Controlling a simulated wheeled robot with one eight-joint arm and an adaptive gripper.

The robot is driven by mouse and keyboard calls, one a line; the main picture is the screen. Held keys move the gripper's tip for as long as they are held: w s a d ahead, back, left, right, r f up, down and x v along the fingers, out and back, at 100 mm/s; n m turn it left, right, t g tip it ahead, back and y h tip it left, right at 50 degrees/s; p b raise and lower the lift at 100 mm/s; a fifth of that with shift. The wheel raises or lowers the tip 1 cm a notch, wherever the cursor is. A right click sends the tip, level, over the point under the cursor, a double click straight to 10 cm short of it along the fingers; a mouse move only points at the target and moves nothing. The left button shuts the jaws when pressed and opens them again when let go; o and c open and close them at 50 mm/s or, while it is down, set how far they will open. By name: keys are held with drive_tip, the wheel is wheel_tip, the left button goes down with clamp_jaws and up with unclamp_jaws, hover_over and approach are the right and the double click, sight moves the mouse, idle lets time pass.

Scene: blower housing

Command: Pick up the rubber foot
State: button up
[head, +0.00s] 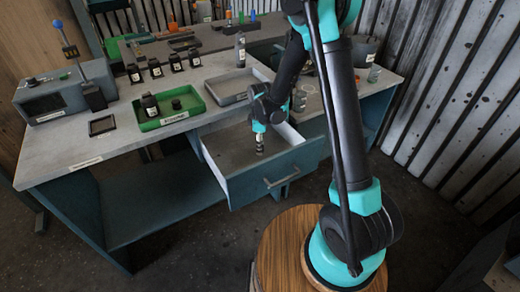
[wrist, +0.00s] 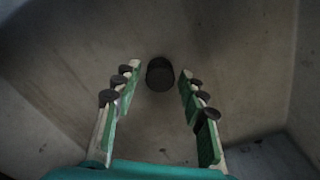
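A small dark round piece, which looks like the rubber foot (wrist: 160,74), rests on the drawer floor. In the wrist view it lies ahead of my fingertips, roughly midway between them. My gripper (wrist: 161,70) is open, with green-lined fingers spread on either side and nothing held. I cannot tell whether the fingertips have reached its depth. In the head view my gripper (head: 260,147) points down into the open drawer (head: 231,187), and the foot cannot be made out there.
Drawer walls surround my gripper. Above is the workbench (head: 52,144), with a green tray (head: 203,108) holding dark parts, a grey tray (head: 228,96), several small black bottles and a grey machine (head: 50,103) with a blue-knobbed lever. Corrugated wall stands at right.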

drive_tip(key=c, duration=0.7)
drive_tip(key=shift+r, duration=0.15)
